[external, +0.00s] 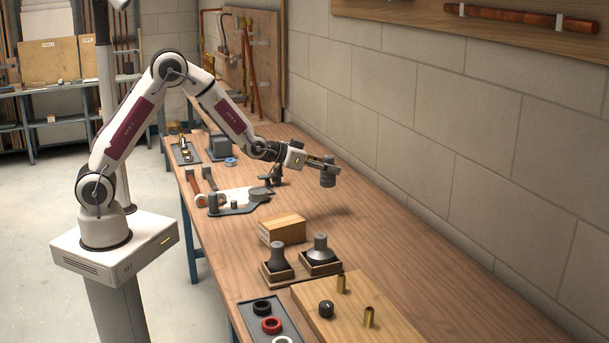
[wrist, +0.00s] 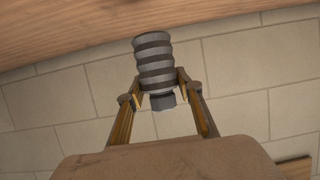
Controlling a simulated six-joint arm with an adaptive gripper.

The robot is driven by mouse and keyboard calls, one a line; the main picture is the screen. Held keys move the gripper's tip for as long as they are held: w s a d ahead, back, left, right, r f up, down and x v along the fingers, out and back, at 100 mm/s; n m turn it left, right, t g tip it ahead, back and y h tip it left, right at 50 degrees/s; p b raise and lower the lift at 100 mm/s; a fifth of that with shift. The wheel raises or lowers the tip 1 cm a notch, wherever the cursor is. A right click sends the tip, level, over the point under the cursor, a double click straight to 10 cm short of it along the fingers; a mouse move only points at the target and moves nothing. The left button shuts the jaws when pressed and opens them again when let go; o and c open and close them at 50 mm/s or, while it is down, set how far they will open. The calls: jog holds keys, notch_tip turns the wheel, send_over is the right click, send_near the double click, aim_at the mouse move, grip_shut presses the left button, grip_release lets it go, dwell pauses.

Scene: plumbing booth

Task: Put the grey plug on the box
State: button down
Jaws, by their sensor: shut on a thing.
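My gripper (external: 324,162) reaches out over the bench in the external view. It is shut on the grey plug (external: 327,178), a ribbed grey cylinder. The wrist view shows the plug (wrist: 154,62) between the two fingers (wrist: 160,90), with a smaller stub on its near end. The plug is held in the air, clear of the bench. The box (external: 283,229), a small cardboard-coloured block with a flat top, sits on the bench below and to the left of the plug in the external view. Nothing lies on its top.
Two grey conical pieces (external: 320,249) stand in dark wooden holders in front of the box. A wooden board (external: 350,310) with brass tubes and a tray (external: 268,322) of rings lie nearer. The bench's right side (external: 400,255) is clear beside the block wall.

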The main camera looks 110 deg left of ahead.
jog(key=shift+w+r, duration=0.1)
jog(key=shift+w+d, duration=0.2)
jog(key=shift+d, duration=0.05)
jog(key=w+d+r+m+t+h, duration=0.1)
jog(key=w+d+r, duration=0.25)
jog(key=d, duration=0.55)
jog(key=w+d+r+m, duration=0.1)
jog(key=w+d+r, duration=0.3)
jog(key=d, duration=0.5)
jog(key=s+d+r+n, duration=0.2)
jog(key=s+d+r, duration=0.1)
jog(key=s+d, duration=0.3)
jog(key=s+a+f+n+g+y, duration=0.1)
jog(key=s+a+f+g+y, duration=0.1)
jog(key=s, duration=0.5)
jog(key=shift+s+f+n+g, duration=0.3)
jog(key=shift+s+f+n, duration=0.1)
jog(key=shift+f, duration=0.25)
